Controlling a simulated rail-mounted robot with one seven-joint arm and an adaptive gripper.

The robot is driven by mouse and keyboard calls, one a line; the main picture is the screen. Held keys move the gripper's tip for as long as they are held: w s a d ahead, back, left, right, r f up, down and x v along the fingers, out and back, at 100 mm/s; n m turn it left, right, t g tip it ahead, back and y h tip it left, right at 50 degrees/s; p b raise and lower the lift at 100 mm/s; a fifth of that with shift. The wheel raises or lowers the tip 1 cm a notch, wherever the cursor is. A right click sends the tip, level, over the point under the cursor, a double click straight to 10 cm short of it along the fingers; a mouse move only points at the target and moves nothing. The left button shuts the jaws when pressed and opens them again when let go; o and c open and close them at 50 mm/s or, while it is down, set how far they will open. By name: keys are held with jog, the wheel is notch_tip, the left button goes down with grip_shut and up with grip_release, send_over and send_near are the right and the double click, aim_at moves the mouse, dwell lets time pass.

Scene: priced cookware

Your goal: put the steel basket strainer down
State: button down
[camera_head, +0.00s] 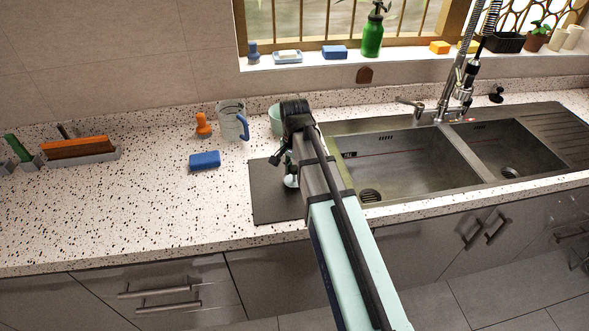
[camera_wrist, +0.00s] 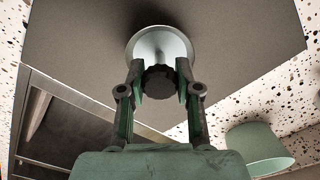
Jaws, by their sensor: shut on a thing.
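The steel basket strainer (camera_wrist: 160,45) is a round pale metal piece with a dark ridged knob, seen in the wrist view. My gripper (camera_wrist: 160,82) is shut on that knob, one finger on each side. Behind the strainer is a flat dark grey mat (camera_wrist: 80,35), with a soft shadow near the strainer's far rim. In the head view the strainer (camera_head: 291,181) shows as a small pale spot beside my gripper (camera_head: 284,162), over the mat (camera_head: 268,208) left of the sink. My arm hides part of it. I cannot tell if it touches the mat.
The double sink (camera_head: 400,165) lies right of the mat. A pale green cup (camera_head: 276,120) stands behind the mat. The left counter front is clear.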

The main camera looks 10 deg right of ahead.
aim_at(294, 168)
jog(key=c, duration=0.8)
grip_release()
jog(key=shift+f, duration=0.1)
notch_tip(294, 168, up, 12)
jog(key=b, duration=0.3)
